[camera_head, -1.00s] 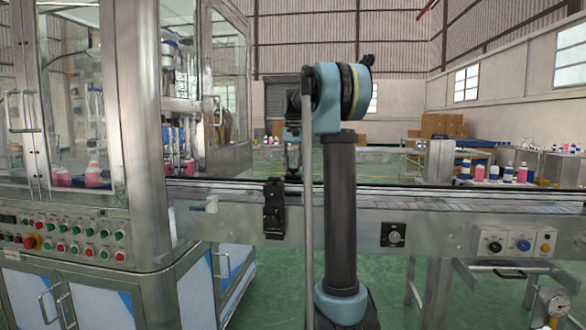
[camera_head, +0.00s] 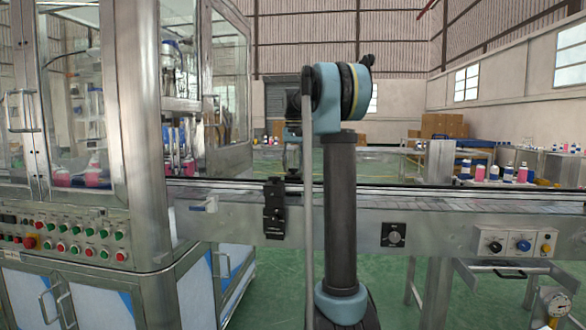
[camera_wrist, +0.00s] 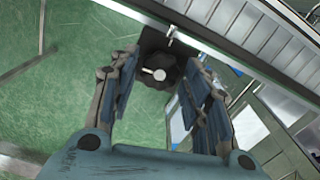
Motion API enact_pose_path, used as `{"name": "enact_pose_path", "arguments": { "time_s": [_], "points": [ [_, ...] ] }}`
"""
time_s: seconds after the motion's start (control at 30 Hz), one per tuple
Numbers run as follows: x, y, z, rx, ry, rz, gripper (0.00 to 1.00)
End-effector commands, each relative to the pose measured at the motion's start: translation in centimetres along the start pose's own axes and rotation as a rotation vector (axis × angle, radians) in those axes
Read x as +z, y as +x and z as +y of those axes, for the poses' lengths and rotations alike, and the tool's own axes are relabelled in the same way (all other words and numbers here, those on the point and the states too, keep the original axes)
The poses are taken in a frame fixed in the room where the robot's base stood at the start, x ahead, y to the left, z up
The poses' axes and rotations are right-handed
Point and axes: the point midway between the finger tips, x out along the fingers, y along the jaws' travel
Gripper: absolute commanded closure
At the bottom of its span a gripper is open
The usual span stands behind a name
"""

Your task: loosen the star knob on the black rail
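The star knob (camera_wrist: 158,72) is a dark lobed knob with a pale round centre in the wrist view. It is on a black block, the black rail (camera_wrist: 152,40), beside the conveyor edge. My gripper (camera_wrist: 165,64) is open, and the knob appears between its two blue-grey fingers with a gap on each side. I cannot tell whether the fingertips are level with the knob or still short of it. In the head view the black rail (camera_head: 274,208) hangs on the conveyor's front face. My arm hides most of the gripper there.
The steel conveyor (camera_head: 450,212) runs across the view with a guide rail along its top. A black rotary switch (camera_head: 393,235) is on its front, right of my arm. A glazed machine cabinet (camera_head: 145,130) with several buttons stands at left. Green floor lies below.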

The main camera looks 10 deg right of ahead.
Motion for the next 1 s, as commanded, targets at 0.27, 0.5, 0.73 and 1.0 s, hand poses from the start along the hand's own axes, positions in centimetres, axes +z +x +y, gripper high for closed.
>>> {"name": "enact_pose_path", "arguments": {
  "time_s": [0.27, 0.5, 0.73, 1.0],
  "points": [
    [0.1, 0.0, 0.0, 0.001, 0.001, -0.001, 0.45],
    [0.0, -1.1, 0.0, 0.001, 0.001, -0.001, 0.45],
    [0.0, -4.9, 0.0, 0.001, 0.001, -0.002, 0.45],
    [-0.1, -9.4, 0.0, 0.001, 0.000, -0.002, 0.45]
  ]
}}
